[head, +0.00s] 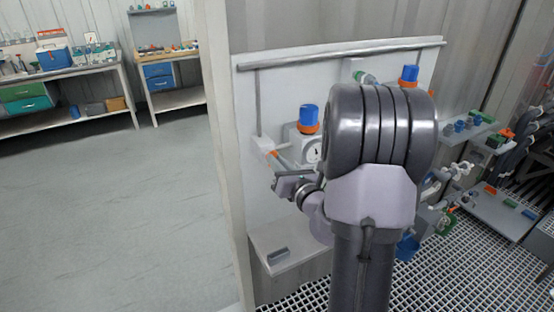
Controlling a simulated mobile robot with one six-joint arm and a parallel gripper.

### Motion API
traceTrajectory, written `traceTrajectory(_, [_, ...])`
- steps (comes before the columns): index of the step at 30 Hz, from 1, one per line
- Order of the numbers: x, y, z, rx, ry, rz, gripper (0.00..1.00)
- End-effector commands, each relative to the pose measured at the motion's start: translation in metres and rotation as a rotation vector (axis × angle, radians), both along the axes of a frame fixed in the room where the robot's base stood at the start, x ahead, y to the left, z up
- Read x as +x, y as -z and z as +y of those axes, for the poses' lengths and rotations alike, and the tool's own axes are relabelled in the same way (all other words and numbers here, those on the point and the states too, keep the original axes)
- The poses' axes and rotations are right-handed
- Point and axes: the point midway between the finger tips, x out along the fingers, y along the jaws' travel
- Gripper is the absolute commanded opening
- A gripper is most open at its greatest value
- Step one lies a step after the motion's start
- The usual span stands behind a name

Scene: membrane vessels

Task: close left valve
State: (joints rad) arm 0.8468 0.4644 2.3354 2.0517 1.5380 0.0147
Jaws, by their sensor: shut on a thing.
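A panel (247,100) carries pipework with a left valve (263,147), which shows as a pale body with an orange part on the left pipe. My gripper (283,180) is at the panel's lower left, just below and right of that valve body. Its jaws are shut on what appears to be the left valve's handle; the grip itself is small and hard to make out. My own arm covers the middle of the panel and hides much of the pipework.
A blue-and-orange capped unit (309,119) with a round gauge (313,152) sits close above my gripper. A second blue cap (409,75) is at upper right.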

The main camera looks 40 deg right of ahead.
Motion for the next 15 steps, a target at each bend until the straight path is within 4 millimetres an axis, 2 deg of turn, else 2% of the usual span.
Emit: traceTrajectory(15, [-0.0004, -0.0046, -0.0021, 0.443, 0.0, -0.105, 0.0])
